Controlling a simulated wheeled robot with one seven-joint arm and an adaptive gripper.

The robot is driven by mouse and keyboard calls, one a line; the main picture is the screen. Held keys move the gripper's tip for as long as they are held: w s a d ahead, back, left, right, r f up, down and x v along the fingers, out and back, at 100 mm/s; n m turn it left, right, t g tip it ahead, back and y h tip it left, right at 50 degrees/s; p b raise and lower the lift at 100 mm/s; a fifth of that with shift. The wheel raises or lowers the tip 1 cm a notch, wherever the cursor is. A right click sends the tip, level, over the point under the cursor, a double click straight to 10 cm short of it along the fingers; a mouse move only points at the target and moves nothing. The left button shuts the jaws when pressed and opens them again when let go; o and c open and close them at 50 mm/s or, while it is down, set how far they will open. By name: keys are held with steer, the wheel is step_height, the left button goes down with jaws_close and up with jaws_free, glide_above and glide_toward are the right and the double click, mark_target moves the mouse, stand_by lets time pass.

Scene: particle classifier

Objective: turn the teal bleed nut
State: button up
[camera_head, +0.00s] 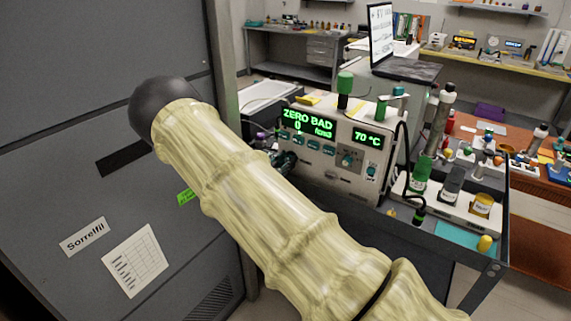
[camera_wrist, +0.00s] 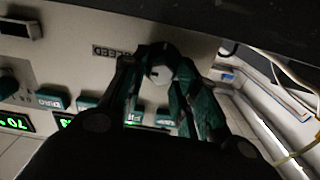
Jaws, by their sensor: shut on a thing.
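The bleed nut (camera_wrist: 158,73) shows in the wrist view on the front panel of the instrument (camera_head: 335,150), beside a small label that seems to read "BLEED". Its end face looks grey; its sides are dark and mostly covered by the fingers. My gripper (camera_wrist: 160,78) is shut on the nut, with one dark finger on each side. In the head view, my gripper (camera_head: 286,160) is at the left end of the instrument's front, partly behind my pale arm, and the nut is hidden there. The displays read "ZERO BAD", "0" and "70 °C".
A grey cabinet (camera_head: 70,130) labelled "Sorrelfil" stands close on the left. Teal buttons (camera_wrist: 88,101) line the panel near the fingers. Cables (camera_wrist: 265,60) hang beside the instrument.

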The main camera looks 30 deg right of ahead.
steer(key=m+b, duration=0.1)
steer(key=b, duration=0.1)
steer(key=m+b, duration=0.1)
steer(key=m, duration=0.1)
steer(key=shift+f+b, duration=0.3)
steer(key=shift+b, duration=0.05)
steer(key=m+b, duration=0.6)
steer(key=b, duration=0.1)
steer(key=shift+s+d+f, duration=0.1)
steer(key=shift+s+f, duration=0.05)
steer(key=m+b, duration=0.5)
steer(key=b, duration=0.1)
steer(key=shift+f+b, duration=0.1)
steer(key=shift+b, duration=0.25)
steer(key=m+b, duration=0.2)
steer(key=b, duration=0.1)
steer(key=shift+s+m, duration=0.1)
steer(key=shift+m, duration=0.3)
steer(key=o, duration=1)
steer(key=shift+r, duration=0.2)
steer(key=shift+r, duration=0.1)
